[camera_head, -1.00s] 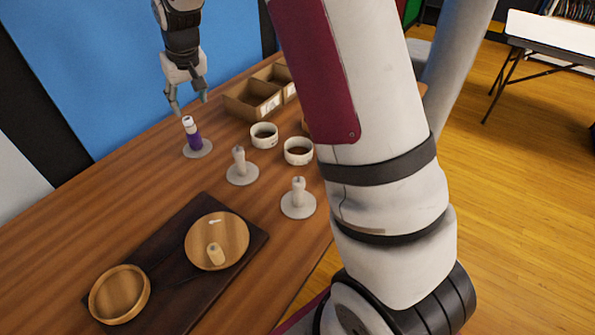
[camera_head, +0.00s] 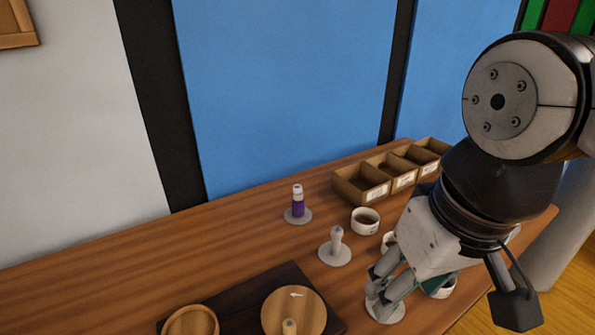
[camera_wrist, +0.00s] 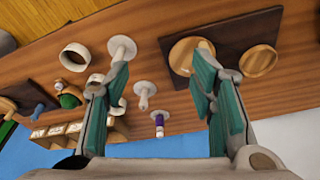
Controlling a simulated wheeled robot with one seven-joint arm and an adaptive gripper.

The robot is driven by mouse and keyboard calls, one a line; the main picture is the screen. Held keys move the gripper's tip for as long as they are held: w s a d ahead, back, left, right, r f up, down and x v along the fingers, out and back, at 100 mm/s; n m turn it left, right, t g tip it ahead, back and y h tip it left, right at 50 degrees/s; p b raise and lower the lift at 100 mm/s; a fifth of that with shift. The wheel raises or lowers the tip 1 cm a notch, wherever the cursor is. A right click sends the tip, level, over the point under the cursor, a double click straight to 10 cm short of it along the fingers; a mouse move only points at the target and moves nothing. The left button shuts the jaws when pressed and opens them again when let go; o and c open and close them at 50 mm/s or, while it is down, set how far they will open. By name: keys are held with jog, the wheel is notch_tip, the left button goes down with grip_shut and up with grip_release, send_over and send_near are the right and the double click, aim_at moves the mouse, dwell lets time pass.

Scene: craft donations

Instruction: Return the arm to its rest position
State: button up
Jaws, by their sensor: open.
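My gripper (camera_head: 382,290) hangs at the right in the head view, above the table's right part, with its fingers pointing down and to the left. In the wrist view my gripper (camera_wrist: 161,65) has its two teal-padded fingers wide apart, with nothing held between them. Seen between the fingers are a purple-banded spool (camera_wrist: 158,125) and a pale peg (camera_wrist: 143,88) on round bases. The purple spool (camera_head: 298,207) stands upright on its base in the head view, clear of my gripper. My gripper partly hides another round base (camera_head: 396,315).
A pale peg (camera_head: 336,240) stands on its base near a white cup (camera_head: 365,227). Wooden boxes (camera_head: 362,193) line the table's back. A dark board (camera_head: 239,303) bears a round plate (camera_head: 294,303) and a dish (camera_head: 191,325). The table's left (camera_head: 110,270) is bare.

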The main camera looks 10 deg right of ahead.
jog(key=shift+s+f, duration=0.2)
jog(key=shift+s, duration=0.25)
jog(key=shift+s+f, duration=0.2)
jog(key=shift+s, duration=0.25)
notch_tip(320, 180, up, 10)
jog(key=t+p, duration=0.1)
jog(key=p, duration=0.7)
jog(key=shift+t, duration=0.4)
jog(key=shift+d+f, duration=0.1)
